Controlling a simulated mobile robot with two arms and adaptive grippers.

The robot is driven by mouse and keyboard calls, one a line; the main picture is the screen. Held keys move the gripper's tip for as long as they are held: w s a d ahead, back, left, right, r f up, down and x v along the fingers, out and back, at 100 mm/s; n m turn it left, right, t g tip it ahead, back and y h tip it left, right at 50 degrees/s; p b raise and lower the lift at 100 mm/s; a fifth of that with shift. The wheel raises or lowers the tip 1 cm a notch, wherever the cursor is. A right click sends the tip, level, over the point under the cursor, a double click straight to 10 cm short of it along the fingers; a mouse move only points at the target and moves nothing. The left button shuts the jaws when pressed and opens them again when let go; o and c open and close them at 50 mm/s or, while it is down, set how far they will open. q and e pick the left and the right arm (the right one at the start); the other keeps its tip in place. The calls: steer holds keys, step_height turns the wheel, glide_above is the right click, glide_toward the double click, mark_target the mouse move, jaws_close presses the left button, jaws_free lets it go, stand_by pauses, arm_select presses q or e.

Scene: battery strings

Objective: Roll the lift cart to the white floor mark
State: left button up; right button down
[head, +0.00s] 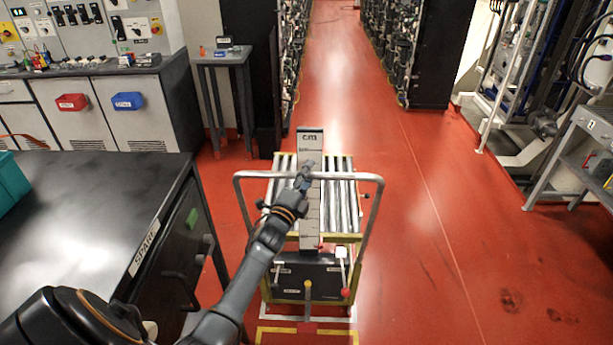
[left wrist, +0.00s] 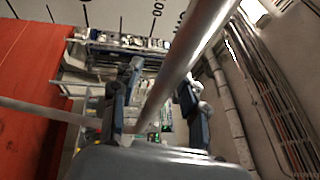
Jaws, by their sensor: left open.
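The lift cart (head: 345,262) stands in the middle of the head view, with a roller top and a grey tubular push handle (head: 369,178) facing me. My left gripper (head: 304,180) is at the handle's top bar, in front of a tall scale plate (head: 310,140) marked "cm". In the left wrist view the open fingers (left wrist: 160,95) lie on either side of a metal bar (left wrist: 192,55), which looks like the handle; I cannot tell if they touch it. My right gripper is not in view.
A black bench (head: 85,200) marked "SPARE" stands close on the left. A small grey table (head: 222,56) is beyond it. Black racks (head: 425,55) line the aisle ahead. The red floor (head: 415,225) is clear right of the cart and up the aisle.

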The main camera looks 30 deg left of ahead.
arm_select(q)
steer(key=shift+s+f, duration=0.2)
steer(key=shift+s, duration=0.25)
steer(key=v, duration=1.1)
steer(key=shift+s, duration=0.15)
steer(key=shift+r, duration=0.1)
